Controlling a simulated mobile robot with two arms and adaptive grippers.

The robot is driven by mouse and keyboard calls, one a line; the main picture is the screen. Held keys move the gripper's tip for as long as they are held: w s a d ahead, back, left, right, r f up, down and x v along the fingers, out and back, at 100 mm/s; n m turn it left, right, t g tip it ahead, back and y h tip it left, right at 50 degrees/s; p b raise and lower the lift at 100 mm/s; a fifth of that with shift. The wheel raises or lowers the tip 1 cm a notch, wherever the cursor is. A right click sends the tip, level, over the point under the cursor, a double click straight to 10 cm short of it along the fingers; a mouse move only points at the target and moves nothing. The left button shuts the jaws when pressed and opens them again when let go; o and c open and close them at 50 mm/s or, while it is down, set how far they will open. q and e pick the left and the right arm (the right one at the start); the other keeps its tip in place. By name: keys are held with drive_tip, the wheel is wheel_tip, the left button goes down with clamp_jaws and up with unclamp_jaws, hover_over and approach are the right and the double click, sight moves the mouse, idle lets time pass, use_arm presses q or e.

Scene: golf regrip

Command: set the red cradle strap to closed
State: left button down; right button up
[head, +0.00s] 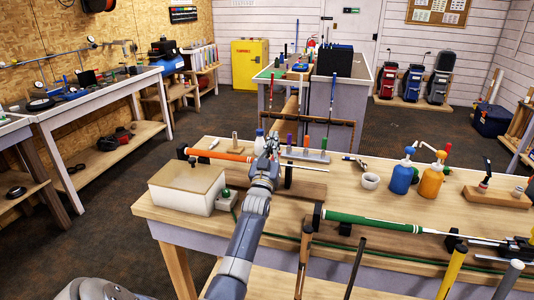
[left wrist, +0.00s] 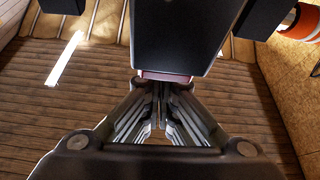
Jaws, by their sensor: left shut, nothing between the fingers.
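My left gripper (head: 272,143) is over the near workbench, close to the shaft side of an orange-gripped club (head: 228,155). Its fingers are shut and empty in the left wrist view (left wrist: 160,86). There, a dark block (left wrist: 188,35) stands right in front of the fingertips, with a thin reddish strip (left wrist: 165,76) along its lower edge. This may be the red cradle strap; I cannot tell whether it is open or closed, or whether the fingertips touch it. In the head view my gripper covers most of that spot. My right gripper is not in view.
A cream box (head: 188,188) stands left of my left arm. A green-gripped club (head: 370,222) lies along the bench front. A white cup (head: 371,181), a blue bottle (head: 402,178) and an orange bottle (head: 432,182) stand to the right. Bare wood (head: 335,195) shows mid-bench.

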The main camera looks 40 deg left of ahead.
use_arm(q)
wheel_tip(320, 180, up, 3)
drive_tip(key=shift+a+r+p, duration=0.15)
drive_tip(key=shift+r+p, duration=0.05)
drive_tip(key=shift+p, duration=0.4)
drive_tip(key=shift+s+d+f+b, duration=0.3)
drive_tip(key=shift+s+f+b, duration=0.1)
drive_tip(key=shift+s+f, duration=0.1)
drive_tip(key=shift+s+d+f+b, duration=0.25)
drive_tip(key=shift+s+f+b, duration=0.1)
drive_tip(key=shift+s+f, duration=0.15)
drive_tip(key=r+b+v, duration=0.1)
drive_tip(key=v, duration=0.7)
drive_tip(key=shift+s+b, duration=0.2)
drive_tip(key=shift+b, duration=0.1)
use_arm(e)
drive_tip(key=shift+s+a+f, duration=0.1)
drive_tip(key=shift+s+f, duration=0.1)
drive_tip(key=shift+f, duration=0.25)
use_arm(q)
drive_tip(key=shift+d, duration=0.15)
